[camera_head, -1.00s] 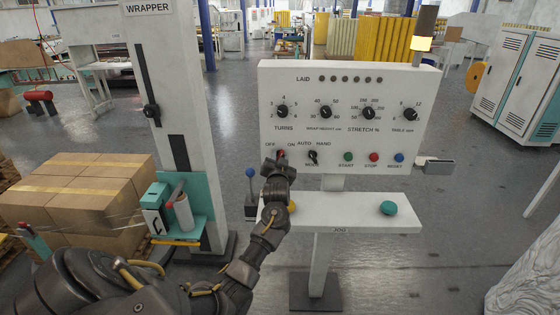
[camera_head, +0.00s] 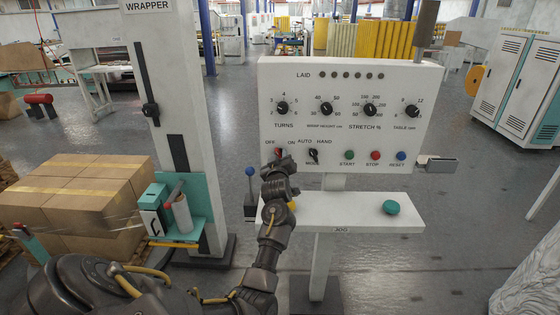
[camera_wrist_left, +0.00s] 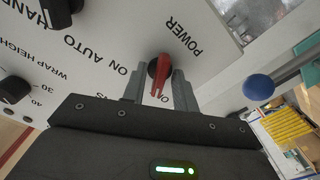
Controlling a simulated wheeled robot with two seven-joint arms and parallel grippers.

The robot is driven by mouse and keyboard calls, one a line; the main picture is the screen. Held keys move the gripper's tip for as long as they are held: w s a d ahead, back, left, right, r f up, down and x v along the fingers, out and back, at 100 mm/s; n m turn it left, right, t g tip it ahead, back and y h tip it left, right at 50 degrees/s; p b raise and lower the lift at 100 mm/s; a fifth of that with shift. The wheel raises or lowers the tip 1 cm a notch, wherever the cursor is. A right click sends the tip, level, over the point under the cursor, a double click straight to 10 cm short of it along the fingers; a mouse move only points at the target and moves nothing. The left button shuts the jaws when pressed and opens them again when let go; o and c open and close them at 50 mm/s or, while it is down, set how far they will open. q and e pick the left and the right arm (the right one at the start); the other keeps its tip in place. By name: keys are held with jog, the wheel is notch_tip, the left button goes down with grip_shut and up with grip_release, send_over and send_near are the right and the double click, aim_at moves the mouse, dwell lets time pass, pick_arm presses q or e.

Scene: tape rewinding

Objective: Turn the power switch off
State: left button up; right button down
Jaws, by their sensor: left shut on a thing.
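The power switch (camera_head: 278,152) is a red lever on the white control panel, between the OFF and ON labels. My left gripper (camera_head: 279,166) reaches up to it from below and hides part of it in the head view. In the left wrist view the red lever (camera_wrist_left: 160,77) sits on a dark round base between my two grey fingers. The gripper is shut on the lever, beside the POWER and ON lettering. Which label the lever points at is hard to tell. The beacon lamp (camera_head: 426,25) above the panel is dark. My right gripper is not in view.
The black AUTO/HAND knob (camera_head: 313,155) is close to the right of my gripper. The green START (camera_head: 349,155), red STOP (camera_head: 375,155) and blue RESET (camera_head: 401,155) buttons follow. A shelf with a green button (camera_head: 391,207) juts out below. A blue-knobbed lever (camera_head: 250,172) stands left.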

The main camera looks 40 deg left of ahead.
pick_arm(q)
jog(key=shift+n+b, duration=0.55)
jog(key=shift+n, duration=0.95)
jog(key=o, duration=0.6)
jog(key=shift+w, duration=0.15)
jog(key=shift+d, duration=0.1)
jog(key=b+v, duration=0.2)
jog(key=v, duration=0.9)
jog(key=shift+w, duration=0.1)
